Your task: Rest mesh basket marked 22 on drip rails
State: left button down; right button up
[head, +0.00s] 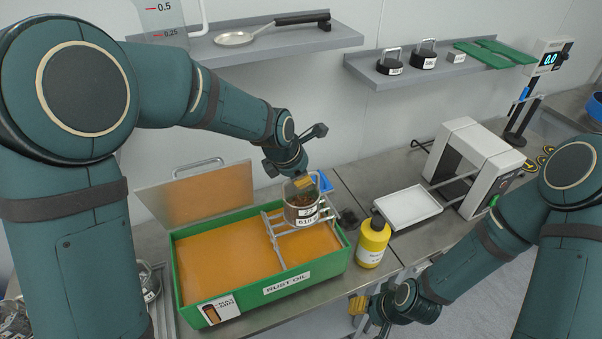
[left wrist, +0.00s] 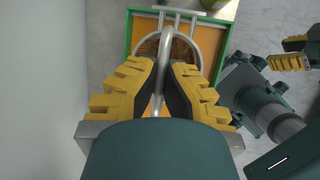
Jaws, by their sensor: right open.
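The mesh basket (head: 301,214) is a small round metal basket with brown contents and white labels, one partly covered. It is upright over the back of the grey drip rails (head: 273,238), which cross the green rust oil tank (head: 180,268). I cannot tell whether it touches the rails. My left gripper (head: 303,184) is directly above it. In the left wrist view, the left gripper's fingers (left wrist: 165,75) close on the basket's curved handle (left wrist: 167,35). My right gripper (head: 358,304) is open and empty, low in front of the bench; it also shows in the left wrist view (left wrist: 292,54).
A yellow bottle (head: 373,242) stands just right of the tank. A white tray (head: 407,208) and a white machine (head: 473,165) are farther right. The tank's raised lid (head: 197,195) stands behind it. Shelves (head: 235,46) hang on the wall.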

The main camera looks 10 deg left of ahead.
pick_arm(q)
jog(key=shift+f, duration=0.3)
jog(key=c, duration=1.1)
grip_release()
jog(key=shift+o, duration=0.2)
jog(key=shift+f, duration=0.1)
